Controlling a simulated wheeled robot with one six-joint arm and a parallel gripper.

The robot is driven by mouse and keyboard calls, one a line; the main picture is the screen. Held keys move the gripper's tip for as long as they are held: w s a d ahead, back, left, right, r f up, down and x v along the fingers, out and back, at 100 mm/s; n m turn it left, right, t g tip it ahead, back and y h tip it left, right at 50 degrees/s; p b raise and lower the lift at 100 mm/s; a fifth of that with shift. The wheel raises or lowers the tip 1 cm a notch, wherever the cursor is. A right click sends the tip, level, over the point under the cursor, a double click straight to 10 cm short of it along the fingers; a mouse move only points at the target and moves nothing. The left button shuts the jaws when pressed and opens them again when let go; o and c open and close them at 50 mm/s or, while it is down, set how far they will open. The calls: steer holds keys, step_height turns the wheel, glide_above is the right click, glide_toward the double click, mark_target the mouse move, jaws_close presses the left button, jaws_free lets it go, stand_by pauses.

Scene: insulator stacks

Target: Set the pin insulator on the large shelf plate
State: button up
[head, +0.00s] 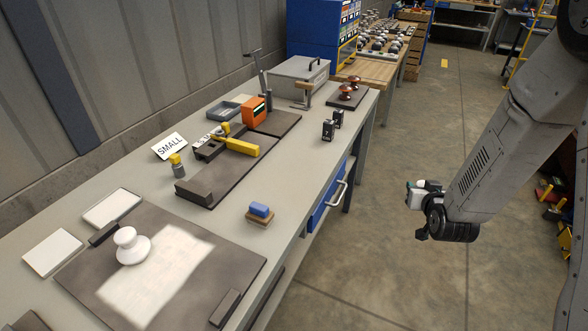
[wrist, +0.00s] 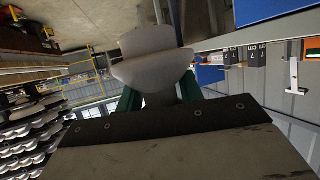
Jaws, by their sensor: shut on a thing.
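My gripper (head: 424,196) hangs over the open floor to the right of the bench, clear of it. In the wrist view my gripper (wrist: 160,92) has its green fingers shut on a pale grey-white insulator (wrist: 150,68) with a wide rounded skirt. In the head view it is mostly hidden by the gripper. Another white insulator (head: 131,247) stands upright on a dark board (head: 232,262) at the bench's near end. A bright white patch covers part of that board. I cannot tell which surface is the large shelf plate; a "SMALL" sign (head: 170,146) stands farther back.
A blue-topped block (head: 260,212), black blocks (head: 328,130) and a fixture with a yellow bar (head: 243,147) stand on the bench. A blue drawer with a handle (head: 338,193) faces the aisle. The floor (head: 400,275) is clear there.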

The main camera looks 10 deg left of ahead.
steer(key=s+a+r+n+g+y, duration=0.1)
steer(key=s+a+r+n+y, duration=0.15)
steer(key=a, duration=0.75)
steer(key=s+a+r+n+y, duration=0.2)
steer(key=s+a+r+y, duration=0.15)
steer(key=a, duration=0.75)
steer(key=s+a+n, duration=0.1)
steer(key=s+a, duration=0.2)
steer(key=s, duration=0.1)
steer(key=s+a+r+n+g+y, duration=0.1)
steer(key=s+a, duration=0.3)
steer(key=s+a+r+n+g+y, duration=0.1)
steer(key=s+a, duration=0.2)
steer(key=s, duration=0.1)
steer(key=shift+s+a+r, duration=0.2)
steer(key=shift+s+a, duration=0.05)
steer(key=shift+a, duration=0.05)
